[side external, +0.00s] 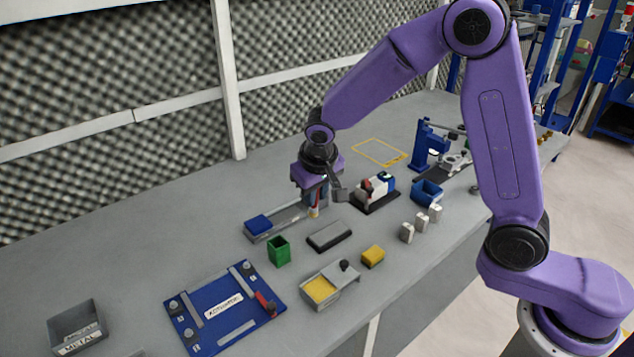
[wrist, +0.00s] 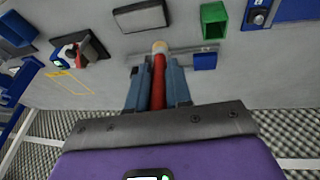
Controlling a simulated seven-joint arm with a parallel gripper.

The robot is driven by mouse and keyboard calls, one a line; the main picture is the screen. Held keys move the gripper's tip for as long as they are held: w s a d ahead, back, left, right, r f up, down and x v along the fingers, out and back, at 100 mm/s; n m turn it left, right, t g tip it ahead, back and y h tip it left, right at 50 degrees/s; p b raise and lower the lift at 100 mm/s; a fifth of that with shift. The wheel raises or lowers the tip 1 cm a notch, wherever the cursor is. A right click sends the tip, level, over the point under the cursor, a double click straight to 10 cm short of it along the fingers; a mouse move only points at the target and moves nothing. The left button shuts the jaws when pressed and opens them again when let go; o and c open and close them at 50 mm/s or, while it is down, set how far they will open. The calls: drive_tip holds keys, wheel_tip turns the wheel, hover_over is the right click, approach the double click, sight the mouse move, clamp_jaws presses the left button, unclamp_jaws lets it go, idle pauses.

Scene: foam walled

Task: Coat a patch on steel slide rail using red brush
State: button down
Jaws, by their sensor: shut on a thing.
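My gripper (side external: 316,196) is shut on the red brush (wrist: 158,82), which has a red handle and a pale tip. The brush points down between the fingers, and its tip also shows in the side external view (side external: 314,212). The steel slide rail (side external: 285,221) is a long grey bar lying on the bench, with a blue block (side external: 259,224) at its left end. The brush tip is at the right part of the rail. I cannot tell whether it touches. In the wrist view, the rail (wrist: 184,56) is partly hidden behind the gripper and brush.
A green bin (side external: 279,252) and a dark flat pad (side external: 329,236) lie in front of the rail. A holder with red and blue items (side external: 375,192) stands to the right. A tray with yellow filling (side external: 325,290) and a blue board (side external: 210,320) are nearer the front. Foam wall behind.

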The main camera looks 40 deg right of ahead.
drive_tip(key=shift+f, duration=0.55)
